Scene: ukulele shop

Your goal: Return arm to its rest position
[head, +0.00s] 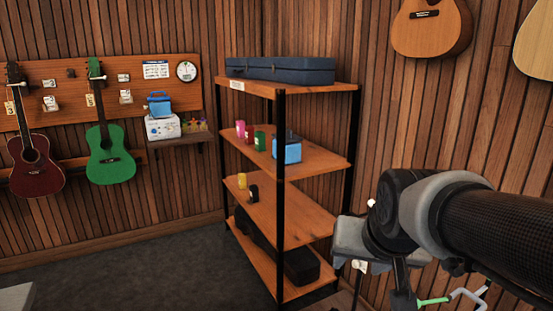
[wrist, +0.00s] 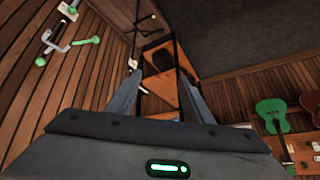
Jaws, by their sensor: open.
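My arm reaches in from the right of the head view. My gripper (head: 358,262) hangs at its end, to the right of the wood-and-black shelf rack (head: 290,212), and its fingers are largely hidden there. In the wrist view my gripper (wrist: 160,85) has its two grey fingers spread apart. Nothing is between them except a distant view of the shelf rack (wrist: 188,97). The wrist view is strongly tilted.
The rack holds a dark blue case (head: 280,69), a light blue container (head: 287,150) and several small cups. A green guitar (head: 110,155) and a dark red guitar (head: 36,165) hang at left. A green-tipped wall hanger (head: 433,301) is near my arm. The floor (head: 150,275) at left is clear.

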